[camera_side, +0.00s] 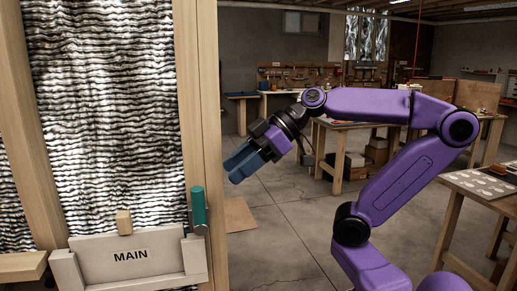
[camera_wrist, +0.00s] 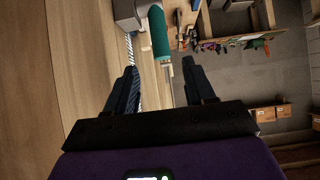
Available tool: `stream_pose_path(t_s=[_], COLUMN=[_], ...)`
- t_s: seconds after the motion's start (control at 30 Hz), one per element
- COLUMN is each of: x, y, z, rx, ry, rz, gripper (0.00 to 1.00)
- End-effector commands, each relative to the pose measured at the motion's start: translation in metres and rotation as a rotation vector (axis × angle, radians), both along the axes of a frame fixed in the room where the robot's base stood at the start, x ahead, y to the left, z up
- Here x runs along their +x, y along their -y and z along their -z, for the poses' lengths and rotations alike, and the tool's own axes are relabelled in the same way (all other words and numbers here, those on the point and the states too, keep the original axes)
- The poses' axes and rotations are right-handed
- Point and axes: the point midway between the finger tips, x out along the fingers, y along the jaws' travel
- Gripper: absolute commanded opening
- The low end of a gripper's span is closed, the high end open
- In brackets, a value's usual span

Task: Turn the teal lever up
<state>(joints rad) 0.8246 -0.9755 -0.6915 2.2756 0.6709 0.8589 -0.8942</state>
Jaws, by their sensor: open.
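The teal lever (camera_side: 198,207) is a short cylindrical handle standing roughly upright at the right end of the pale box marked MAIN (camera_side: 130,258). Its lower end meets a small grey fitting. My gripper (camera_side: 236,167) is in the air above and to the right of the lever, apart from it, with its blue fingers pointing down and left. In the wrist view the teal lever (camera_wrist: 159,32) lies beyond the fingertips, roughly between their lines. My gripper (camera_wrist: 159,66) is open there, with nothing between its fingers.
A wooden post (camera_side: 200,110) rises just behind the lever. A small wooden block (camera_side: 124,222) sits on top of the box. Open floor (camera_side: 280,235) lies to the right of the post. Workbenches stand farther back, and a table (camera_side: 485,185) is at the right.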

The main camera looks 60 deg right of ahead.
Motion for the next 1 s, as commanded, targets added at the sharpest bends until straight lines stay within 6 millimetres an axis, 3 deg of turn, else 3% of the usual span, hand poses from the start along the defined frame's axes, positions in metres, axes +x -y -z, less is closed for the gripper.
stream_pose_path(t_s=[0.2, 0.4, 1.0], x=[-0.019, -0.028, -0.03], y=[0.021, 0.029, 0.028], z=[-0.022, -0.031, -0.03], rx=[0.0, 0.002, 0.0], ry=[0.002, 0.001, -0.008], rz=[0.005, 0.001, -0.004], gripper=[0.54, 0.54, 0.54])
